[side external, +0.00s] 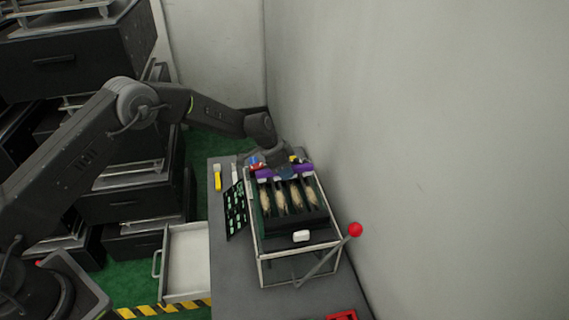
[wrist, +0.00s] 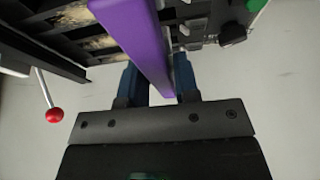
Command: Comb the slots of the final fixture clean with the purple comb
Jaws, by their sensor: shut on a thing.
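My gripper (wrist: 160,88) is shut on the purple comb (wrist: 139,38), which runs between the two blue fingers in the wrist view. In the side view the purple comb (side external: 266,173) lies across the far end of the fixture (side external: 262,246), with my gripper (side external: 286,172) over it. The fixture is a metal frame with a dark slotted top. Several slots hold tan, fibrous clumps (side external: 281,198). The comb's teeth are not visible, so I cannot tell whether they sit in the slots. A lever with a red ball knob (side external: 355,229) stands at the fixture's near right; the knob also shows in the wrist view (wrist: 54,115).
A dark panel with pale green marks (side external: 236,210) leans at the fixture's left. A yellow-handled brush (side external: 217,178) lies on the grey bench (side external: 229,270). A red tray (side external: 342,315) is at the near edge. An open drawer (side external: 187,262) is left; the wall is close on the right.

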